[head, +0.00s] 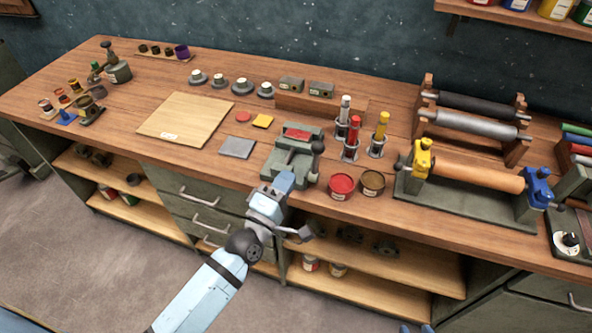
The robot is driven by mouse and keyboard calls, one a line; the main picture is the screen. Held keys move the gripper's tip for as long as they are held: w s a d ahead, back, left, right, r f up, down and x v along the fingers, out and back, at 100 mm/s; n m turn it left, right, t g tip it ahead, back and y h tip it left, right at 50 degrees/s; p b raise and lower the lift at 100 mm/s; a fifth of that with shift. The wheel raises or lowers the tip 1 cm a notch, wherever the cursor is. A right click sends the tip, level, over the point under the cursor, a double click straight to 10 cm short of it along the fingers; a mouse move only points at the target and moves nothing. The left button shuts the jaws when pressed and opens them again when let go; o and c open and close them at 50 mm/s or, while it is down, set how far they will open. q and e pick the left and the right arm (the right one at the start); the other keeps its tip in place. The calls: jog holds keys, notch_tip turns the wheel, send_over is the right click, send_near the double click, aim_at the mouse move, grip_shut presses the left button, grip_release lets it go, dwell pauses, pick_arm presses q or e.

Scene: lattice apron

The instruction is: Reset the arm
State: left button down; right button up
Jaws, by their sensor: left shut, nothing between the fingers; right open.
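My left arm, pale blue with dark joints, comes in from the lower left. Its gripper (285,181) is shut and empty, with its blue fingertips close together. In the picture it overlaps the front of the grey-green vise-like device (291,158) at the bench's front edge. I cannot tell whether it touches the device. Only the blue fingertips of my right gripper (416,328) show at the bottom edge, right of centre. They are apart and empty, below the bench front. The rest of my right arm is out of view.
The wooden bench (220,165) holds a pale board (185,119), a red tin (341,186), a brown tin (372,182), upright tubes (353,137) and a roller press (470,175). Drawers (195,193) and open shelves (375,265) lie below. Floor is clear at lower left.

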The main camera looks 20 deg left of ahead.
pick_arm(q)
jog(key=shift+s+a+r, duration=0.15)
jog(key=shift+s, duration=0.35)
jog(key=shift+s+a+r, duration=0.1)
jog(key=shift+s, duration=0.35)
jog(key=shift+s, duration=0.1)
jog(key=s+a+f+m+g+y, duration=0.1)
jog(key=s+f+m+g, duration=0.3)
jog(key=s+f+m, duration=0.4)
jog(key=s+a+f+m+g+p, duration=0.1)
jog(key=s+a+f+m+g, duration=0.1)
jog(key=s+f+m+g, duration=0.3)
jog(key=s+f+m, duration=0.3)
jog(key=f+m, duration=0.1)
jog(key=f, duration=0.2)
jog(key=shift+s+a+f+m+y, duration=0.2)
jog(key=shift+a+m+y, duration=0.1)
jog(key=shift+a+y, duration=0.1)
